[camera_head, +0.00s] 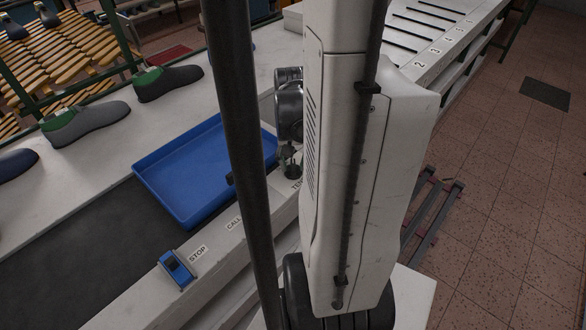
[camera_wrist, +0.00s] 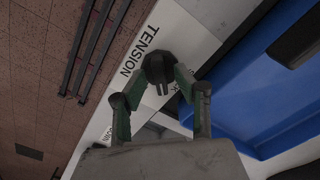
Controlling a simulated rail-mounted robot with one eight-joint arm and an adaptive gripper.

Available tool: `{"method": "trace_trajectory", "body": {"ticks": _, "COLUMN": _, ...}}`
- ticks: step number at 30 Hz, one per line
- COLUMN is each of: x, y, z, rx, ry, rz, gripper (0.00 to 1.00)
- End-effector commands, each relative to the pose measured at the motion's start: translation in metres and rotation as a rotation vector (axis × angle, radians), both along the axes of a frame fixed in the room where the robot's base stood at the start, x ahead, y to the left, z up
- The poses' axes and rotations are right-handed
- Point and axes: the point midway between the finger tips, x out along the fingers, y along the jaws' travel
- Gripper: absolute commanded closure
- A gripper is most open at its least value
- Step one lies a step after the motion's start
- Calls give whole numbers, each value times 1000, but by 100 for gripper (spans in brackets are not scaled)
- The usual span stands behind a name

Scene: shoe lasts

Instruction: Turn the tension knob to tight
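The tension knob (camera_wrist: 157,66) is a dark round knob on the pale panel, beside the printed word TENSION, in the wrist view. In the head view, my gripper (camera_head: 287,155) is small and low at the knob, partly hidden by my arm. The knob's pointer direction is hard to tell.
A blue tray (camera_head: 190,215) lies close beside the knob. A blue STOP switch (camera_head: 177,268) and a CALL label sit along the same panel. Shoe lasts (camera_head: 85,122) stand on the bench behind. A numbered rack (camera_head: 430,35) is at the back right. Floor at right is mostly open.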

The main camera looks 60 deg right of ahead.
Motion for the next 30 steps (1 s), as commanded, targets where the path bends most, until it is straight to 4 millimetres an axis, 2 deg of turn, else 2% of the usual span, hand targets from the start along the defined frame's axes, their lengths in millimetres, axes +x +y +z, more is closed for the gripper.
{"method": "trace_trajectory", "body": {"ticks": 3, "x": 0, "y": 0, "z": -6, "rx": 0, "ry": 0, "rz": 0, "gripper": 70}}
{"method": "trace_trajectory", "body": {"ticks": 12, "x": 0, "y": 0, "z": -6, "rx": 0, "ry": 0, "rz": 0, "gripper": 70}}
{"method": "trace_trajectory", "body": {"ticks": 13, "x": 0, "y": 0, "z": -6, "rx": 0, "ry": 0, "rz": 0, "gripper": 71}}
{"method": "trace_trajectory", "body": {"ticks": 18, "x": 0, "y": 0, "z": -6, "rx": 0, "ry": 0, "rz": 0, "gripper": 94}}
{"method": "trace_trajectory", "body": {"ticks": 20, "x": 0, "y": 0, "z": -6, "rx": 0, "ry": 0, "rz": 0, "gripper": 100}}
{"method": "trace_trajectory", "body": {"ticks": 30, "x": 0, "y": 0, "z": -7, "rx": 0, "ry": 0, "rz": -23, "gripper": 100}}
